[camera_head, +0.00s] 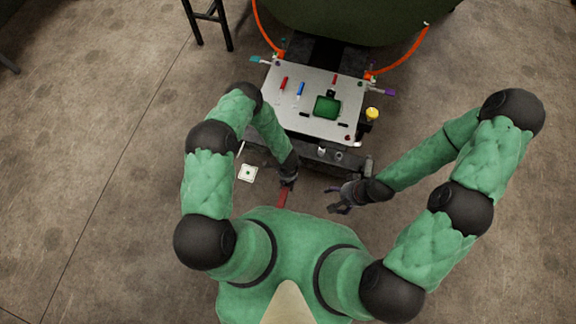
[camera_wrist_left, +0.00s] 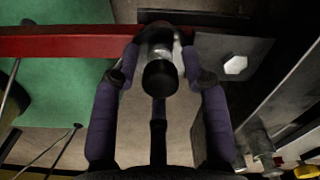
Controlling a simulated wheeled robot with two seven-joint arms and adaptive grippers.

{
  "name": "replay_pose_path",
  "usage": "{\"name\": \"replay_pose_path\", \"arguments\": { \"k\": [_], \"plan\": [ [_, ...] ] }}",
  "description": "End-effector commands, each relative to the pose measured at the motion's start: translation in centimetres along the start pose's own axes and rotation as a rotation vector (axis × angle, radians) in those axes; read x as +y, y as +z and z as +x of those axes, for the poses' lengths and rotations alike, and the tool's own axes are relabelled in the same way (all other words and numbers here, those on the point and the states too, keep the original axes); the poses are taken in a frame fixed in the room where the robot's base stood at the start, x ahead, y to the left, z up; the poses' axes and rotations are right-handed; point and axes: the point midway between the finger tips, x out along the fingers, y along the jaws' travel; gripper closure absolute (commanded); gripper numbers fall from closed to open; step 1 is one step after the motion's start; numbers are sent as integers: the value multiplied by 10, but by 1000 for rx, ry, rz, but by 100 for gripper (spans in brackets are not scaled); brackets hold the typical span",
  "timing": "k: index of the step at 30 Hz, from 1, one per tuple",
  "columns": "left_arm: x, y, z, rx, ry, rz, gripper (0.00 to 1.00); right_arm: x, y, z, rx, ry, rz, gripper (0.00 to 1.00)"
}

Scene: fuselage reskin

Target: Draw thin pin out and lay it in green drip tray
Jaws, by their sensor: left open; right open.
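The green drip tray (camera_head: 327,107) sits on the right part of a metal work plate in the head view. I cannot pick out the thin pin for certain. In the left wrist view a short metal cylinder with a black end (camera_wrist_left: 160,75) stands between the fingers of my left gripper (camera_wrist_left: 160,57); I cannot tell whether it is the pin or whether the fingers touch it. In the head view my left gripper (camera_head: 289,180) is open, low at the front edge of the bench. My right gripper (camera_head: 340,198) is open and empty, right of it, clear of the bench.
The metal plate (camera_head: 285,118) bears a red handle (camera_head: 284,84), a blue handle (camera_head: 300,89) and another red piece. A yellow-capped item (camera_head: 372,114) stands at its right edge. A red bar (camera_wrist_left: 60,42) crosses beyond my left fingers. A white square (camera_head: 248,173) lies left of the gripper.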

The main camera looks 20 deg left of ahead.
Motion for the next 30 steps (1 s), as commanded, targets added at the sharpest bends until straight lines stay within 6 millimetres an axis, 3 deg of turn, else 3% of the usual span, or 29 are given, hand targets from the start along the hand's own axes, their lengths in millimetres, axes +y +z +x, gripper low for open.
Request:
{"name": "replay_pose_path", "arguments": {
  "k": [6,11,30],
  "plan": [
    [0,0,0,0,-1,-1,58,0,0,0,0,0,0,21],
    [0,0,0,0,-1,-1,100,0,0,0,0,0,0,21],
    [-1,0,-9,0,-1,-1,100,-2,0,-5,0,0,0,21]
  ]
}}
